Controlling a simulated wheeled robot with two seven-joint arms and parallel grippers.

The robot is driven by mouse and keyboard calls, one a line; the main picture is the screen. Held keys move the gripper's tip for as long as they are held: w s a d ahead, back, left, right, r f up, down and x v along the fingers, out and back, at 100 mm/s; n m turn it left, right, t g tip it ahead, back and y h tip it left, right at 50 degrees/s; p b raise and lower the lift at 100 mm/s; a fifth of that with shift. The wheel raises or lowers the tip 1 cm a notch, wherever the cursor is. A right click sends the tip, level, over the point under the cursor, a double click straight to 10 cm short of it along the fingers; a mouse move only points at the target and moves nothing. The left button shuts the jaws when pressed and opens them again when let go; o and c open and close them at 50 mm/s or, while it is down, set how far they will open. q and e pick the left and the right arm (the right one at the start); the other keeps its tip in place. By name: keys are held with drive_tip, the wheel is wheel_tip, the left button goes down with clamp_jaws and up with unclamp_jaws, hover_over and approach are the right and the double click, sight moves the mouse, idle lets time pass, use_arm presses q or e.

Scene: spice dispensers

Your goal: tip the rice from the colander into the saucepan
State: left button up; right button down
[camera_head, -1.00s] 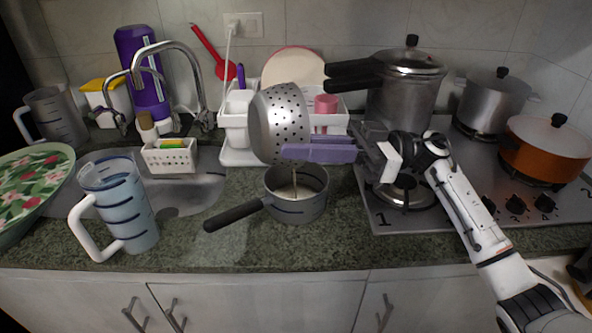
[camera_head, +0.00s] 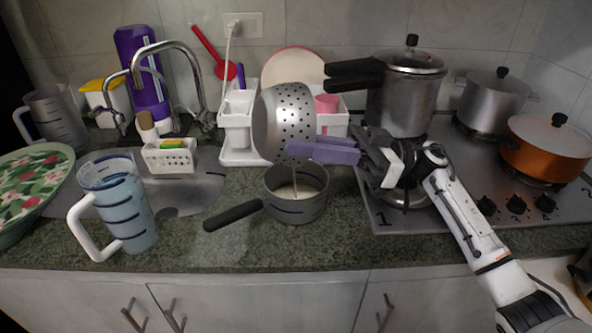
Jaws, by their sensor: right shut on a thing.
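The metal colander (camera_head: 284,122) with round holes is tipped on its side above the saucepan, its open rim facing left and its perforated side to the right. The inside of the colander is mostly hidden. My left gripper is not in view.
A measuring jug (camera_head: 122,205) stands left of the saucepan by the sink. A white dish rack (camera_head: 240,150) is behind the colander. The stove (camera_head: 480,205) with a pressure cooker (camera_head: 405,95) and an orange pot (camera_head: 545,150) is at right.

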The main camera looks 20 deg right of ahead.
drive_tip(key=shift+d+y, duration=0.25)
drive_tip(key=shift+y, duration=0.15)
drive_tip(key=shift+d+r+m+t+y, duration=0.4)
drive_tip(key=shift+d+r+y, duration=0.1)
drive_tip(key=shift+r+y, duration=0.2)
idle(0.8)
